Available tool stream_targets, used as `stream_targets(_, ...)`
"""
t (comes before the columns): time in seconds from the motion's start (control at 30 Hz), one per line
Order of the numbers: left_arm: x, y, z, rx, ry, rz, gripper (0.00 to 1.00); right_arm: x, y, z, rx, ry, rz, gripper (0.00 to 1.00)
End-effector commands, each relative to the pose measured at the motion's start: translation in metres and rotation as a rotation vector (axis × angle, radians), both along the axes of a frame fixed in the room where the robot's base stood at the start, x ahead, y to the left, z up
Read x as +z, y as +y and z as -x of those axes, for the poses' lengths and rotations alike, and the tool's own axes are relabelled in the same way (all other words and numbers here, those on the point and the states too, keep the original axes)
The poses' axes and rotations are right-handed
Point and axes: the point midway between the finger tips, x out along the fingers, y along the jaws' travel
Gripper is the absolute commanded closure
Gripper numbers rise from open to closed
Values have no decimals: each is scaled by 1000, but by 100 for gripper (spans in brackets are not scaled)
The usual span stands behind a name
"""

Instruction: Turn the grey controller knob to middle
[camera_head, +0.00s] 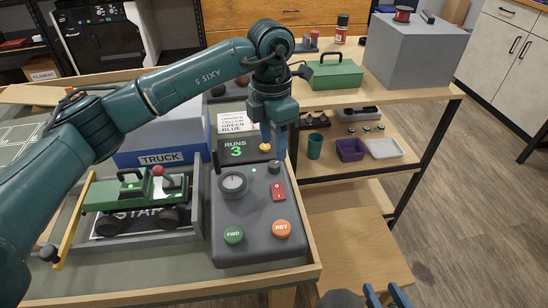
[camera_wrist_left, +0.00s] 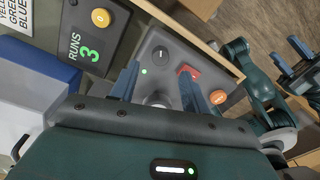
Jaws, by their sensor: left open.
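The controller (camera_head: 255,215) is a dark grey box with a sloped top. A round grey knob (camera_head: 233,183) with a pale ring sits at its upper left. In the left wrist view the knob (camera_wrist_left: 157,99) lies between the fingertips in the picture, partly hidden by my gripper body; its pointer is not readable there. My left gripper (camera_head: 280,148) points down over the controller's upper right, above and apart from the panel. Its blue fingers (camera_wrist_left: 160,90) are spread and empty. My right gripper (camera_head: 386,295) is at the bottom edge with its fingers apart and empty.
The panel also has a small dark knob (camera_head: 274,166), a red switch (camera_head: 278,190), a green FWD button (camera_head: 233,235) and an orange REV button (camera_head: 281,229). A RUNS 3 display (camera_head: 236,150) stands behind. A green crawler (camera_head: 125,195) sits left. Shelves (camera_head: 335,165) stand right.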

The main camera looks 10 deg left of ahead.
Motion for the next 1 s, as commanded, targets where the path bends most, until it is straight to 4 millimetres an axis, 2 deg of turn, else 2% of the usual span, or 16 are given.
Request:
stream_targets(0.1, -24, -1, 1, 0, 4, 0, 54, 2, 0, 0, 0, -6, 0, 64)
stream_targets(0.3, -46, -2, 2, 0, 1, 2, 54, 2, -1, 0, -1, -6, 1, 64)
stream_targets(0.67, -51, -2, 2, -1, 0, 1, 54, 1, -1, 1, -2, -3, 2, 64)
stream_targets(1.0, -51, -2, 2, -1, 0, 1, 80, -2, -1, 1, -1, 1, 3, 64)
